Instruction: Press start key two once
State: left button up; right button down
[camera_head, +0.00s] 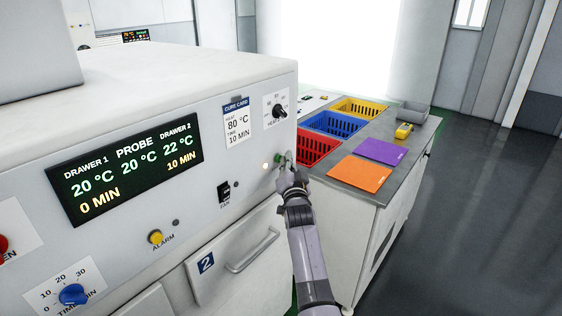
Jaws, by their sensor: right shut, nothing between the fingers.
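The oven-like machine (225,85) has a white front panel with knobs and keys. A small green key (279,159) shows at the panel's right end, partly hidden by my right gripper; its label cannot be read. A small lit lamp (265,166) is just left of it. My right gripper (285,161) is shut and empty, with its tips at or very near the green key; I cannot tell whether they touch. The display (127,168) reads 22 °C and 10 MIN for drawer 2, 20 °C and 0 MIN for drawer 1. My left gripper is not in view.
A fan switch (224,191), yellow alarm button (156,237), heat knob (279,112) and blue time knob (73,294) are on the panel. Drawer 2's handle (252,250) sticks out below. A side counter (345,199) holds red, blue and yellow baskets and coloured mats.

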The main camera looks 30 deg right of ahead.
dwell(0.4)
jog(key=shift+s+d+p, duration=0.25)
jog(key=shift+s+p, duration=0.45)
jog(key=shift+s, duration=0.1)
jog(key=s+p, duration=0.1)
jog(key=s+d+p, duration=0.1)
jog(key=s, duration=0.1)
jog(key=s+d+p, duration=0.1)
jog(key=shift+s+p, duration=0.25)
jog(key=shift+p, duration=0.05)
jog(key=shift+f, duration=0.1)
dwell(0.5)
